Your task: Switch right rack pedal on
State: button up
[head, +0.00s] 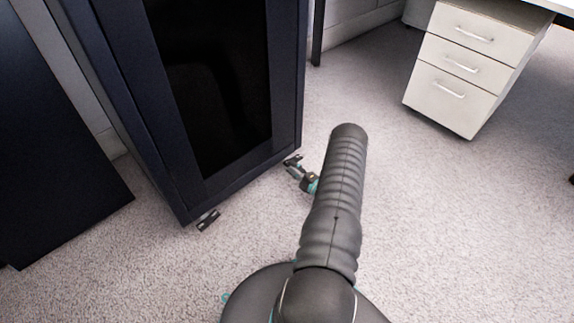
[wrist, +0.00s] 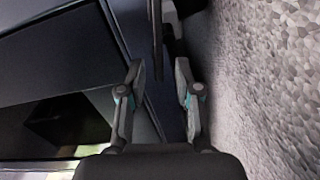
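The dark rack (head: 288,80) with a black glass front stands at the upper left of the head view. A small dark pedal (head: 292,159) sticks out low at its right front corner, close to the floor. My gripper (head: 297,170) is down near the floor at this right pedal, partly hidden behind my arm. In the wrist view my gripper (wrist: 160,66) has its two fingers apart. A thin dark bar (wrist: 157,35), probably the pedal seen edge-on, lies just ahead of the gap between them. I cannot tell whether a finger touches it or whether the pedal is on.
A second, left pedal (head: 207,220) sits at the rack's left front corner. Another dark cabinet (head: 60,150) stands at the far left. A white drawer unit (head: 455,75) stands at the upper right. The carpet (head: 440,220) is clear to the right.

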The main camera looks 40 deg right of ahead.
aim_at(287, 164)
jog(key=shift+w+a, duration=0.15)
jog(key=shift+w, duration=1.6)
grip_shut()
